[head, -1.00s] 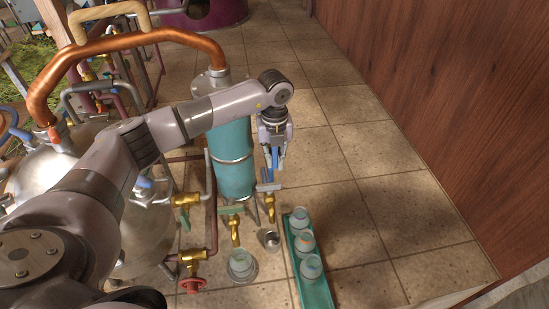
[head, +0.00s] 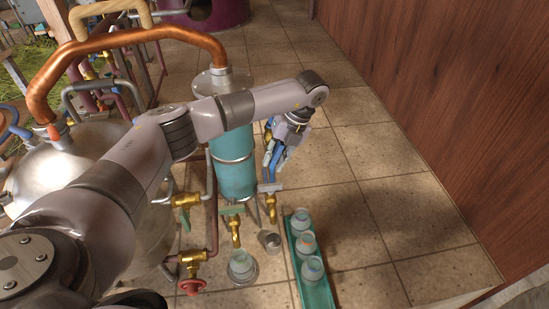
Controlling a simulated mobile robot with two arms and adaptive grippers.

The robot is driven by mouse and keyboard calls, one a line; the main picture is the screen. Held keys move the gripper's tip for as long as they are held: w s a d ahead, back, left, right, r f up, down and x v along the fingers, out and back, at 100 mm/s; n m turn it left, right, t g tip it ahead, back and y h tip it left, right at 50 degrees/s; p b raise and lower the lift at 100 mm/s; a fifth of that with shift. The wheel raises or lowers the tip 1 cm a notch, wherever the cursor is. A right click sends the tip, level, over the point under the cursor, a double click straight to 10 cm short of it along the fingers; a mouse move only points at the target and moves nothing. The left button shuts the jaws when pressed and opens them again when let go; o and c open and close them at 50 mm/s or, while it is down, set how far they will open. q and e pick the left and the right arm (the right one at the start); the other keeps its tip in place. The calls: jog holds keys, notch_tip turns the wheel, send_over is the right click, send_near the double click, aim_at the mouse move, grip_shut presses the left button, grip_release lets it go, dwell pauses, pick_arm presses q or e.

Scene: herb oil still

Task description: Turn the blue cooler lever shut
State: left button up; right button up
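The cooler is a teal upright cylinder (head: 234,165) with metal bands, in the middle of the head view. The blue lever (head: 272,172) is a thin blue strip by its lower right side, above a grey fitting (head: 267,188). My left gripper (head: 273,162) points down and to the left, with its fingertips at the lever's upper part. The fingers hide part of the lever. I cannot tell whether they are closed on it or only beside it. My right gripper is not in view.
Brass valves (head: 235,232) and a red handwheel (head: 192,286) are in front of the cooler. A jar (head: 241,266) stands below, next to a small metal cup (head: 271,241). A green tray (head: 318,292) holds several jars. A wooden wall (head: 460,110) bounds the right; the tiled floor before it is clear.

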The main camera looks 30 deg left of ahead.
pick_arm(q)
jog(key=shift+o, duration=0.8)
jog(key=v, duration=1.2)
